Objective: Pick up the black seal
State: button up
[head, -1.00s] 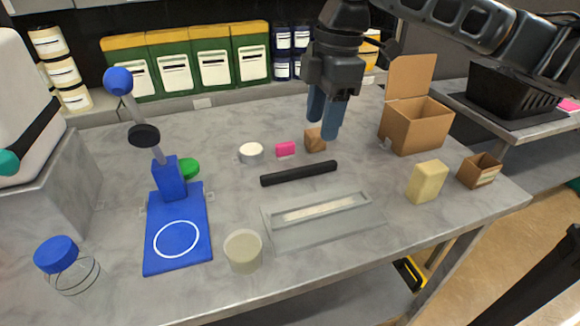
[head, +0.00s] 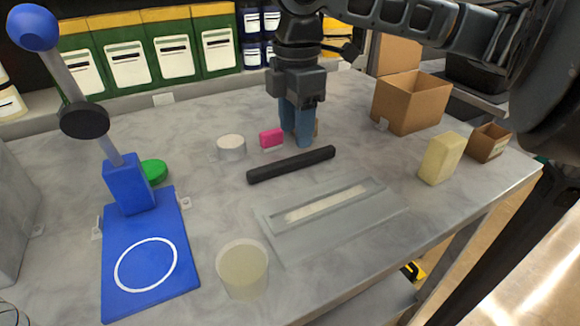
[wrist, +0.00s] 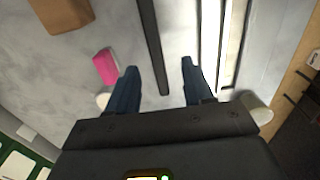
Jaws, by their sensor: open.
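The black seal (head: 291,165) is a long, thin dark bar lying on the grey table, just behind the grey slotted plate (head: 332,215). My gripper (head: 302,143) is open and empty, its blue fingers pointing down, over the seal's far side in the head view. In the wrist view the seal (wrist: 152,45) runs lengthwise through the gap between the two spread fingers (wrist: 159,68), apart from both. The fingers' exact height above the table is hard to tell.
A pink block (head: 271,138) and a white round tub (head: 231,147) sit left of my fingers. A brown block (wrist: 62,14) is mostly hidden behind them in the head view. A cardboard box (head: 412,103), yellow sponge-like block (head: 441,158), cup (head: 243,270) and blue press (head: 150,255) stand around.

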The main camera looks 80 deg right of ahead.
aim_at(295, 158)
jog(key=f, duration=0.6)
jog(key=shift+w+d+f+b, duration=0.1)
jog(key=shift+d+f+b, duration=0.2)
jog(key=shift+d, duration=0.1)
jog(key=shift+c, duration=0.2)
grip_shut()
